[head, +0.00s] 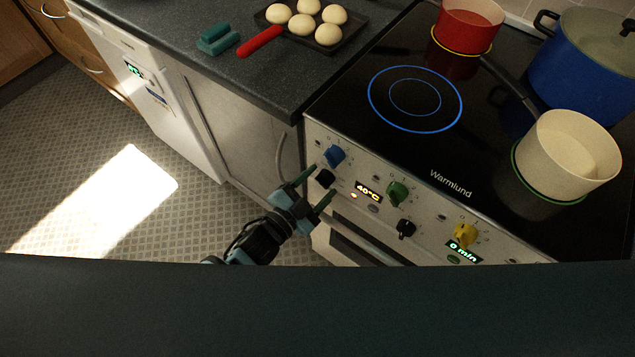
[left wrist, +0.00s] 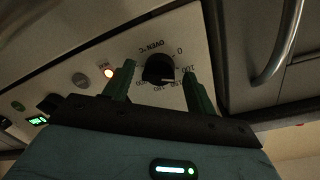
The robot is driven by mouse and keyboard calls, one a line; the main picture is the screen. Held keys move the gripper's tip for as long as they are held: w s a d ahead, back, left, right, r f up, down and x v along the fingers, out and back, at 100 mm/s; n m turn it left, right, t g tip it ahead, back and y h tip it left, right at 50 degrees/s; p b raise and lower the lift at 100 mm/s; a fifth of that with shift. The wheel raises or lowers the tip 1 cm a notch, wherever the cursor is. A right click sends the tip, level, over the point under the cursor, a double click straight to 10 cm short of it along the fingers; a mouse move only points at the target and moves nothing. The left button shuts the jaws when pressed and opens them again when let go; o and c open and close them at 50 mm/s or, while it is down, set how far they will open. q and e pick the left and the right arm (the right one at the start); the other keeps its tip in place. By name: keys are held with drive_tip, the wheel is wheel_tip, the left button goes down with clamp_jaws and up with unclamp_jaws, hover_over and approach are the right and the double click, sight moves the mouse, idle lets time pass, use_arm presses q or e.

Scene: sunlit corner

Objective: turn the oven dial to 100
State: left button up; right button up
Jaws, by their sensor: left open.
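The oven dial (head: 325,177) is a small black knob on the stove's front panel, below the blue knob. In the left wrist view the oven dial (left wrist: 157,69) sits under upside-down "OVEN °C" lettering with 0, 100, 150 and 180 marks. A pale pointer line shows at its right side; I cannot tell its exact setting. My left gripper (head: 319,185) is open, with its green fingers (left wrist: 159,76) on either side of the dial. I cannot tell whether they touch it. A display (head: 368,191) beside the dial reads 40°C. My right gripper is out of view.
Blue (head: 334,155), green (head: 397,193), black (head: 406,228) and yellow (head: 466,234) knobs share the panel. A curved handle (left wrist: 277,45) is close to the gripper. Pots stand on the hob; a bun tray (head: 331,33) lies on the counter. Floor is clear at left.

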use_arm(q)
drive_tip(key=v, duration=0.7)
drive_tip(key=shift+s+a, duration=0.25)
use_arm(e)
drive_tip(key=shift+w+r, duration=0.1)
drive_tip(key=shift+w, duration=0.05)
use_arm(q)
drive_tip(key=shift+r, duration=0.1)
drive_tip(key=s+a+f+n+g+y+p, duration=0.2)
drive_tip(key=s+a+n+y, duration=0.2)
drive_tip(key=s, duration=0.8)
drive_tip(key=s+a+f+n+g+y+p, duration=0.2)
drive_tip(key=s+a+n+y, duration=0.3)
drive_tip(key=s+a+n, duration=0.3)
drive_tip(key=s+a+p, duration=0.1)
drive_tip(key=s+a, duration=0.2)
drive_tip(key=s, duration=0.1)
drive_tip(key=shift+s+f+n+g, duration=0.2)
drive_tip(key=shift+n+g, duration=0.1)
drive_tip(key=shift+g, duration=0.1)
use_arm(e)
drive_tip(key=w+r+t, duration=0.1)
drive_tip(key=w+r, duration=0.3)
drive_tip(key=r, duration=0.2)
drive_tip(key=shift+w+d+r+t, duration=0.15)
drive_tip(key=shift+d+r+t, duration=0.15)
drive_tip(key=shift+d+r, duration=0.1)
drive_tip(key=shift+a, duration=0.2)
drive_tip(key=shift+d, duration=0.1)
